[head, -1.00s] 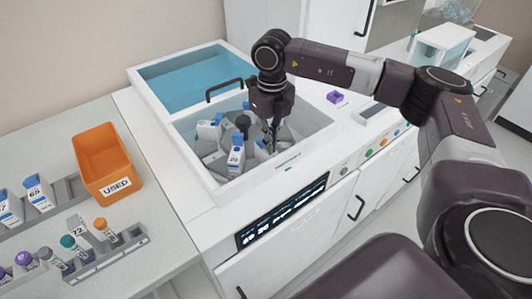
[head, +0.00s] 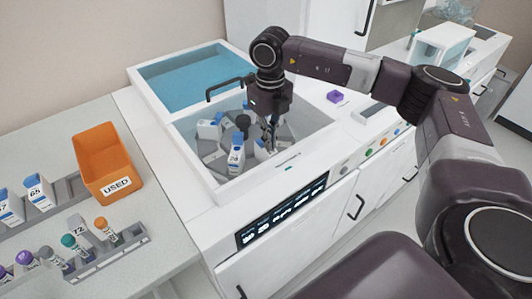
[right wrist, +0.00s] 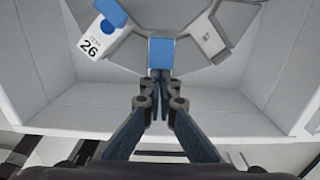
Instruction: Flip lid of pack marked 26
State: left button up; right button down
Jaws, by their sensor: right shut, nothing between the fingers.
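The pack marked 26 (right wrist: 94,38) is white with a blue top and a blue dot. It lies at the upper left of the right wrist view, apart from my fingers. In the head view, a white, blue-topped pack (head: 236,158) stands left of my gripper; its number is too small to read surely. My right gripper (right wrist: 160,88) is shut and empty, pointing into the basin. Its fingertips are close to the blue top of another pack (right wrist: 161,53); I cannot tell whether they touch. It also shows in the head view (head: 270,148). My left gripper is not in view.
The packs stand in a grey holder inside a white-walled basin (head: 206,187). Its blue-paned lid (head: 185,78) with a black handle lies behind. An orange USED bin (head: 107,163) and a tube rack (head: 105,255) stand on the left counter.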

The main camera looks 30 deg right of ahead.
jog(key=shift+w, duration=0.15)
jog(key=shift+w+a+r+p, duration=0.1)
jog(key=shift+w+r+p, duration=0.2)
jog(key=shift+r, duration=0.15)
jog(key=shift+w+r+p, duration=0.15)
jog(key=shift+r+p, duration=0.15)
jog(key=shift+r, duration=0.1)
dwell(1.4)
jog(key=shift+w+r, duration=0.3)
jog(key=shift+w, duration=0.25)
dwell(1.0)
jog(key=shift+s+r+p, duration=0.1)
jog(key=shift+r+p, duration=0.05)
jog(key=shift+p, duration=0.2)
jog(key=shift+s+r+p, duration=0.25)
jog(key=shift+r+p, duration=0.1)
jog(key=shift+r, duration=0.15)
jog(key=shift+s+f, duration=0.1)
jog(key=shift+s+f, duration=0.2)
jog(key=shift+s, duration=0.8)
